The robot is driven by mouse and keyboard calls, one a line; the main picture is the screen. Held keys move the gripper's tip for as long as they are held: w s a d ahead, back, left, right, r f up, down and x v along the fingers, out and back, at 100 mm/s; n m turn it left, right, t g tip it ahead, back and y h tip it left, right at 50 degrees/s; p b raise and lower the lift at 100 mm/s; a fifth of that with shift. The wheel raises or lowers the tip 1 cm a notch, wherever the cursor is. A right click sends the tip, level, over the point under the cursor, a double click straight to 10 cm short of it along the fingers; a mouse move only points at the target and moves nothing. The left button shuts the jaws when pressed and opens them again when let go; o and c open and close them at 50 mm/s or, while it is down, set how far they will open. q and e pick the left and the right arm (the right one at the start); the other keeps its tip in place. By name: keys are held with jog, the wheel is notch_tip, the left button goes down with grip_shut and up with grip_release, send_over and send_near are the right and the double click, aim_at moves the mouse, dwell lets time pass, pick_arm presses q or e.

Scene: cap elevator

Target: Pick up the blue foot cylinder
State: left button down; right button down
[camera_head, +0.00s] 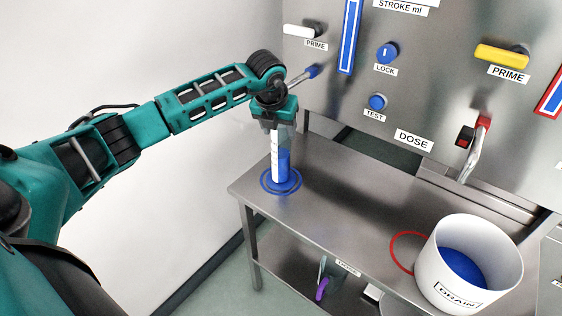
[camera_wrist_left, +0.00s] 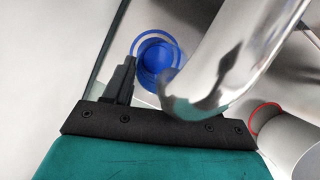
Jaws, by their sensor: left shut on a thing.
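The blue foot cylinder (camera_head: 283,163) stands upright on the steel table, over a blue ring marking (camera_head: 264,182). It is clear with white markings and holds blue liquid in its lower part. My left gripper (camera_head: 277,127) comes down from above and is shut on the upper part of the cylinder. In the left wrist view the blue foot (camera_wrist_left: 156,56) shows beyond a dark finger (camera_wrist_left: 122,85), and a chrome spout (camera_wrist_left: 225,60) hides much of the view. My right gripper is not in view.
A white DRAIN bucket (camera_head: 435,272) with blue liquid stands at the table's right, beside a red ring (camera_head: 396,252). The steel panel (camera_head: 340,105) behind carries knobs, levers and a red-handled spout (camera_head: 476,150). A purple-handled item (camera_head: 322,287) is on the lower shelf. The table's middle (camera_head: 345,200) is clear.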

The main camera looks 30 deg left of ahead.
pick_arm(q)
jog(key=shift+r, duration=0.15)
jog(key=s+d+r+b, duration=0.1)
jog(key=s+d, duration=0.1)
jog(key=s, duration=0.6)
jog(key=s+d+r+b, duration=0.1)
jog(key=s+d+r, duration=0.1)
jog(key=s, duration=0.7)
jog(key=shift+s+d+r+b, duration=0.15)
jog(key=shift+s+d+b, duration=0.1)
jog(key=shift+b, duration=0.15)
